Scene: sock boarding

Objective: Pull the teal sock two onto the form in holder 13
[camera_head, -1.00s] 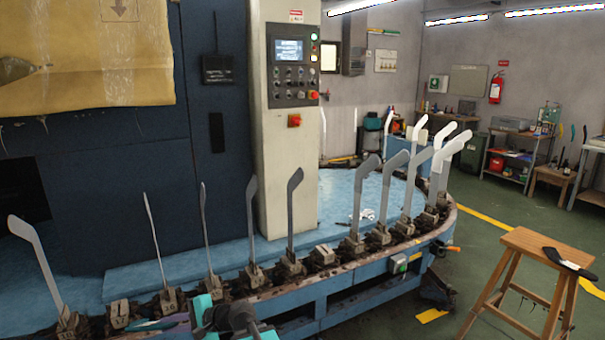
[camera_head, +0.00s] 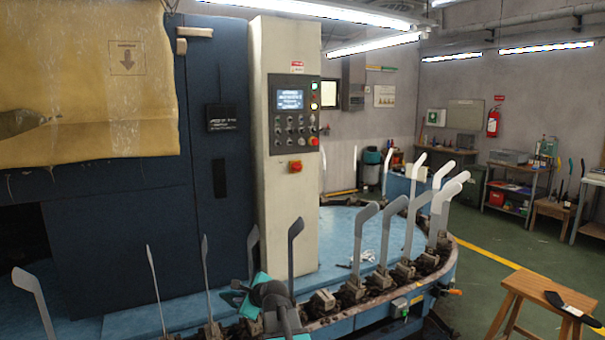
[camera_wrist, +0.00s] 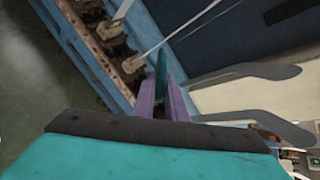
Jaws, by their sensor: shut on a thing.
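My gripper (camera_head: 262,290) is low at the front of the ring of holders in the head view, in front of a grey form (camera_head: 252,250). In the wrist view its purple fingers (camera_wrist: 164,100) are shut on a narrow strip of teal cloth, the teal sock two (camera_wrist: 161,70). The sock shows edge-on, and its opening cannot be made out. Several foot-shaped forms stand upright in holders, one just right of my gripper (camera_head: 293,250). The holder numbers are not legible, so I cannot tell which is holder 13.
An empty holder (camera_head: 322,302) sits to the right of my gripper. More grey and white forms (camera_head: 390,235) crowd the right bend. The control column (camera_head: 283,200) stands behind the ring. A wooden stool (camera_head: 540,292) with a dark sock (camera_head: 568,304) is at the right.

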